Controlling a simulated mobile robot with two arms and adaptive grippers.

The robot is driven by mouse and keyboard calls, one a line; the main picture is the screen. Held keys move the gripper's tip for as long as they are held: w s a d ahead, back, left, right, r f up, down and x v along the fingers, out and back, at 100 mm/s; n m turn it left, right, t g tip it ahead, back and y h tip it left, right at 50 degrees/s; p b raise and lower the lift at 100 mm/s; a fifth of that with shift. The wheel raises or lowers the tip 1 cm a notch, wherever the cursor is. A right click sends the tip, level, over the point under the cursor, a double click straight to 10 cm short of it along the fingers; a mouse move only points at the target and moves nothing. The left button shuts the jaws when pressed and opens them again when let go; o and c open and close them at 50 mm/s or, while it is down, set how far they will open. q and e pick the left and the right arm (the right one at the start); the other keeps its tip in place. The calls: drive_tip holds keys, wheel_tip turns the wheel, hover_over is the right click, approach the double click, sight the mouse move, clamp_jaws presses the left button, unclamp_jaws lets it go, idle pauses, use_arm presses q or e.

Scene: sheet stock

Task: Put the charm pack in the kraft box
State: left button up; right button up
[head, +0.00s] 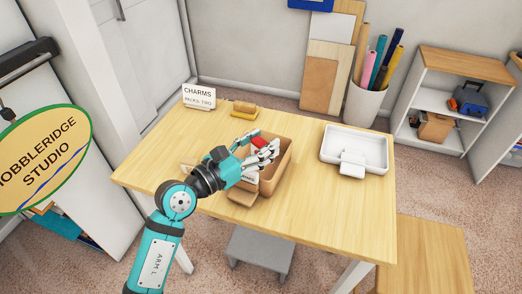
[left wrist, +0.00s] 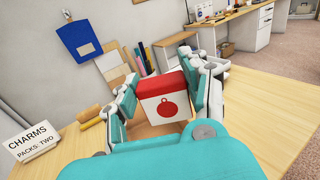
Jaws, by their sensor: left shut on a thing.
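The charm pack (left wrist: 165,102) is a small red and white box with a red round charm printed on its front. My left gripper (head: 264,148) is shut on it, with the fingers on both sides of the pack in the left wrist view (left wrist: 160,95). In the head view only the red top of the pack (head: 258,142) shows between the fingers. The open kraft box (head: 284,166) stands on the table, and the gripper and pack are over its opening. I cannot tell how deep the pack sits. My right gripper is not in view.
A white tray (head: 375,143) is on the right of the wooden table (head: 310,215). A CHARMS sign (head: 199,96) reading "PACKS: TWO" and a tan roll-like item (head: 245,108) are at the back left. The table's front right is clear.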

use_arm(q)
drive_tip(key=shift+w+f, duration=0.1)
drive_tip(key=shift+w, duration=0.25)
drive_tip(key=shift+f, duration=1.7)
drive_tip(key=shift+f+b, duration=0.6)
drive_tip(key=shift+f, duration=0.05)
drive_tip(key=o, duration=0.9)
drive_tip(key=shift+o, duration=0.2)
drive_tip(key=shift+r, duration=0.1)
